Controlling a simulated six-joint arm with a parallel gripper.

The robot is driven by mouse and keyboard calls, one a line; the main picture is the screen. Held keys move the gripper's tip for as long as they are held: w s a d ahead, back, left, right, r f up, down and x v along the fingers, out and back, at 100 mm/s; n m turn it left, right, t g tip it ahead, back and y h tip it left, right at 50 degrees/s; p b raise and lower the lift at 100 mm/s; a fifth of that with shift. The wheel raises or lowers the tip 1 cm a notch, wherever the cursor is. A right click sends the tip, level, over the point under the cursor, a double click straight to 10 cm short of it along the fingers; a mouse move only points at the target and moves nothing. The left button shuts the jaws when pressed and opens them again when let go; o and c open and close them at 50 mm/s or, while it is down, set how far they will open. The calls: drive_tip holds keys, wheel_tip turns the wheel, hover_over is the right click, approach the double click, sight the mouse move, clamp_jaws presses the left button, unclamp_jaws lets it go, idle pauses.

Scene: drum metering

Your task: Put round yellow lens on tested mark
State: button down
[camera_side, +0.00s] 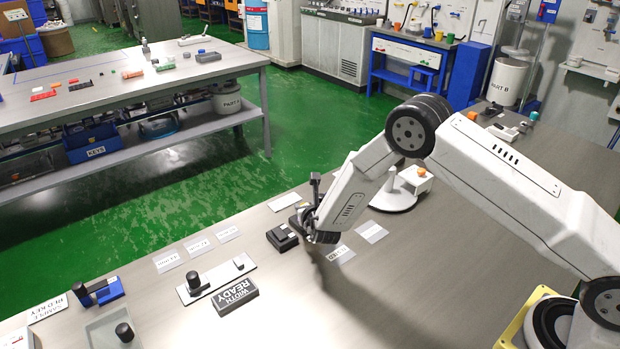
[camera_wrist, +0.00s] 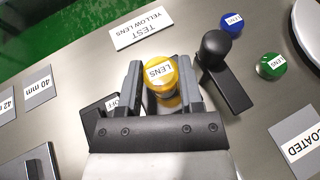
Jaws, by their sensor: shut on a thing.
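The round yellow lens (camera_wrist: 160,76), with a LENS label on top, is between the two fingers of my gripper (camera_wrist: 161,84) in the wrist view. The fingers are shut on it. In the side view my gripper (camera_side: 312,222) is low over the middle of the bench, and the lens cannot be made out there. Two printed cards lie right of my gripper in the side view, a nearer one (camera_side: 341,254) and a farther one (camera_side: 371,231). Their print is too small to read there, so I cannot tell which is the tested mark. The wrist view shows a card reading COATED (camera_wrist: 297,146).
A black lever fixture (camera_wrist: 222,72), a blue lens (camera_wrist: 231,22) and a green lens (camera_wrist: 271,66) stand close to my gripper. A TEST YELLOW LENS card (camera_wrist: 142,30) lies beyond it. A black box (camera_side: 282,238) sits just left.

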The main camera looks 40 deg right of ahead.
drive_tip(key=shift+f, duration=1.2)
drive_tip(key=shift+f, duration=0.2)
drive_tip(key=shift+c, duration=1.3)
unclamp_jaws()
drive_tip(key=shift+s+a+r, duration=0.1)
drive_tip(key=shift+s, duration=0.1)
drive_tip(key=shift+v, duration=3.75)
drive_tip(key=shift+d+r, duration=0.2)
